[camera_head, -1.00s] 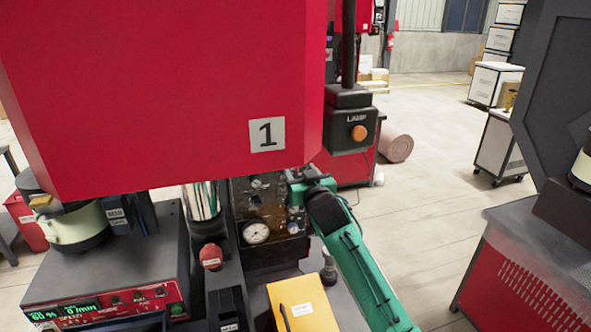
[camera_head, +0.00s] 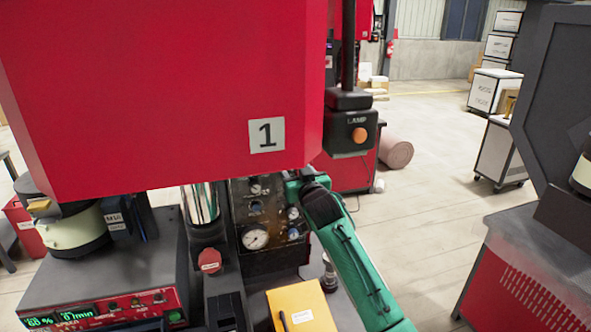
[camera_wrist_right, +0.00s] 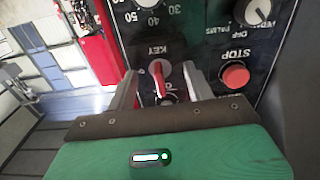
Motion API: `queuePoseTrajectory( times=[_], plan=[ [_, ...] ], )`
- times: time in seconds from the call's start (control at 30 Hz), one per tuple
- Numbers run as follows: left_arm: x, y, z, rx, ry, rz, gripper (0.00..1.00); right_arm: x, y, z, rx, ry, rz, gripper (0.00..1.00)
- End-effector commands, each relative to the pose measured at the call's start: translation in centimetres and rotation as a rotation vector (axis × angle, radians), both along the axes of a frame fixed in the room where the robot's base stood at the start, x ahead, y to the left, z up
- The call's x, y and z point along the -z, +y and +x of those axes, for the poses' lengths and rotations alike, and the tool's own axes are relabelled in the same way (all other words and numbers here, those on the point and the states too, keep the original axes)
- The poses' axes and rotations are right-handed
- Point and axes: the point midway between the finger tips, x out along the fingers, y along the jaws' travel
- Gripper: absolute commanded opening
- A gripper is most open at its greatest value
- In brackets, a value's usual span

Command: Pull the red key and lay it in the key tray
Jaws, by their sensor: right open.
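The red key (camera_wrist_right: 159,80) sits in a round grey key switch marked KEY on a dark control panel (camera_wrist_right: 205,45), seen upside down in the right wrist view. My right gripper (camera_wrist_right: 161,76) is open, with one finger on each side of the key. Small gaps seem to show between the fingers and the key. In the head view my right arm reaches to the right edge of the panel (camera_head: 270,213), and the key is hidden there. I cannot make out the key tray. My left gripper is not in view.
A red STOP button (camera_wrist_right: 235,77) and a knob (camera_wrist_right: 257,12) lie close to the right finger. A big red housing (camera_head: 165,95) overhangs the panel.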

Motion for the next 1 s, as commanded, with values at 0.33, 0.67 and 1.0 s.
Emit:
queuePoseTrajectory(
  times=[0.33, 0.67, 1.0],
  plan=[
    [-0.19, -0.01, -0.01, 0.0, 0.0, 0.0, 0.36, 0.02, 0.01, -0.01, 0.0, 0.0, 0.001, 0.53],
    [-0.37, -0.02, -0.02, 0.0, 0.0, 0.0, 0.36, -0.04, 0.02, -0.02, 0.0, 0.001, 0.001, 0.53],
    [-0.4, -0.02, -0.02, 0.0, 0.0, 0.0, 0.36, 0.02, 0.01, -0.01, 0.0, 0.0, 0.001, 0.37]
  ],
)
